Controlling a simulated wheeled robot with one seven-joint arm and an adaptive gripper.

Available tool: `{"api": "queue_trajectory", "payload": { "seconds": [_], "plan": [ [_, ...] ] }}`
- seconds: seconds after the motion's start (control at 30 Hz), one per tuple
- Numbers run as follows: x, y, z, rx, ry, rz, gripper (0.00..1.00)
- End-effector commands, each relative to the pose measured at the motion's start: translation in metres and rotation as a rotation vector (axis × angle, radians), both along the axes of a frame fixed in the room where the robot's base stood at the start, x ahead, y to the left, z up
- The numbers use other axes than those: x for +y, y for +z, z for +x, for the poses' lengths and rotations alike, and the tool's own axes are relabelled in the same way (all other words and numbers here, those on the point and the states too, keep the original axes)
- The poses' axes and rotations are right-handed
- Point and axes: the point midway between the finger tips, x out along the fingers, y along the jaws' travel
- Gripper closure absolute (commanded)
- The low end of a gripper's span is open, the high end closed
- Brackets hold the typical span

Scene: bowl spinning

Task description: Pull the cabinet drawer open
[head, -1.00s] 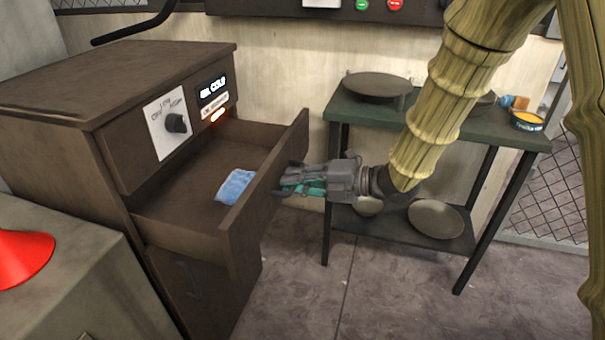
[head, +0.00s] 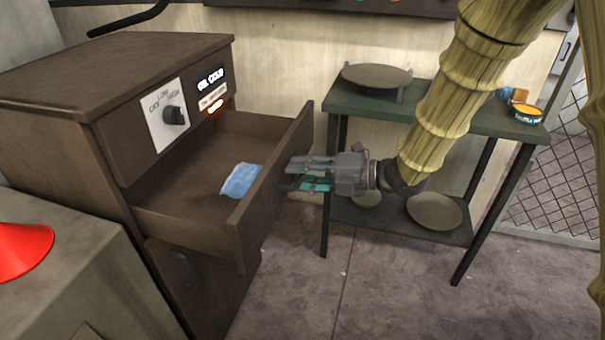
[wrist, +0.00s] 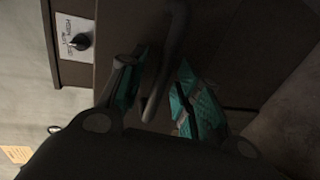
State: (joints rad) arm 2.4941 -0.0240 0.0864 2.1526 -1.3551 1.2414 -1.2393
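The brown cabinet's top drawer (head: 205,217) stands well out, with a blue folded item (head: 240,180) inside. My gripper (head: 290,171) is at the outer face of the drawer front, its fingers spread. In the wrist view the dark drawer handle (wrist: 172,55) lies between my two teal-padded fingers (wrist: 160,93). The handle is hidden in the head view.
A dial panel (head: 167,115) is on the cabinet face; a lower door (head: 205,285) is below. A green-topped table (head: 440,110) with plates and a can (head: 526,113) stands right, behind my arm. A red cone (head: 22,250) is at left. Floor before the drawer is clear.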

Motion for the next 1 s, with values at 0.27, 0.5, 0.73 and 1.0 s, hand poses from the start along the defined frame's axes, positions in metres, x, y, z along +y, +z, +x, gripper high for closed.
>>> {"api": "queue_trajectory", "payload": {
  "seconds": [0.27, 0.5, 0.73, 1.0],
  "plan": [
    [-0.012, 0.003, -0.002, -0.001, -0.003, 0.000, 0.67],
    [-0.051, 0.012, -0.011, -0.001, -0.003, 0.002, 0.67],
    [-0.089, 0.020, -0.020, -0.001, -0.002, 0.001, 0.67],
    [-0.112, 0.024, -0.026, 0.001, -0.001, 0.000, 0.67]
  ]
}}
